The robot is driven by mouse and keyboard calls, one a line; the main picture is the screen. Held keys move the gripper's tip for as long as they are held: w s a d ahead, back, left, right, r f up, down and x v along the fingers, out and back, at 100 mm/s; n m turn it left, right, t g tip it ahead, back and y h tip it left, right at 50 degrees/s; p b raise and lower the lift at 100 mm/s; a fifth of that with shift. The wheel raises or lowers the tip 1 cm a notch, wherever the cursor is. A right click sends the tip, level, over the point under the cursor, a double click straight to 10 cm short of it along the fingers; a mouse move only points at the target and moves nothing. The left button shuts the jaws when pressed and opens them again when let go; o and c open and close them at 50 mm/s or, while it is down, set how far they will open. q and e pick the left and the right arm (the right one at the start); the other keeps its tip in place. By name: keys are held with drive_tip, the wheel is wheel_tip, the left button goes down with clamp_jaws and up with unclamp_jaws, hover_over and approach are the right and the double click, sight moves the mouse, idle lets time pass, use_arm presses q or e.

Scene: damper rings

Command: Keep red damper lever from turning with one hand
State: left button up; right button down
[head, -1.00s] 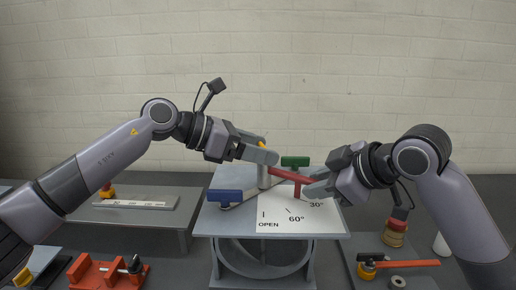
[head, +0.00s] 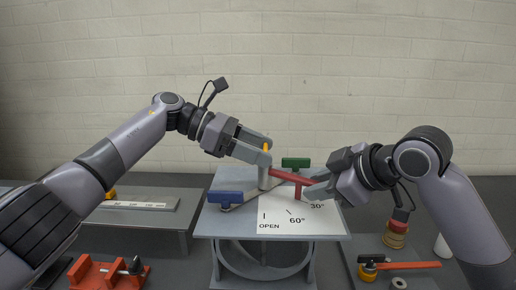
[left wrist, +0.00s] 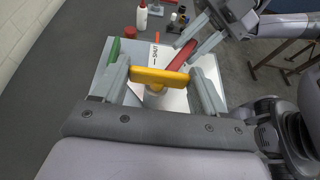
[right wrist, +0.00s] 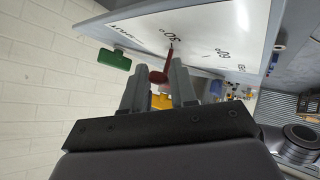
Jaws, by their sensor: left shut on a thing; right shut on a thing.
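The red damper lever (head: 284,175) lies over a white dial sheet (head: 275,212) on top of the grey damper stand, pointing right toward the 30° mark. My right gripper (head: 312,189) is shut on the lever's outer end; the red lever also shows between its fingers in the right wrist view (right wrist: 158,77). My left gripper (head: 265,152) is above the lever's pivot, shut on a yellow crossbar knob (head: 266,148). The left wrist view shows the yellow knob (left wrist: 160,77) held end to end between both fingers. The fingers partly hide the knob and lever end.
A blue block (head: 225,197) and a green block (head: 295,162) stand at the stand's left and back. A red fixture (head: 105,274) is at front left. A red-orange-handled tool (head: 405,265) and stacked rings (head: 395,236) lie at right.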

use_arm(q)
drive_tip(key=shift+w+a, duration=0.1)
drive_tip(key=shift+a, duration=0.05)
drive_tip(key=o, duration=1.1)
drive_tip(key=shift+c, duration=0.2)
drive_tip(key=v, duration=1.2)
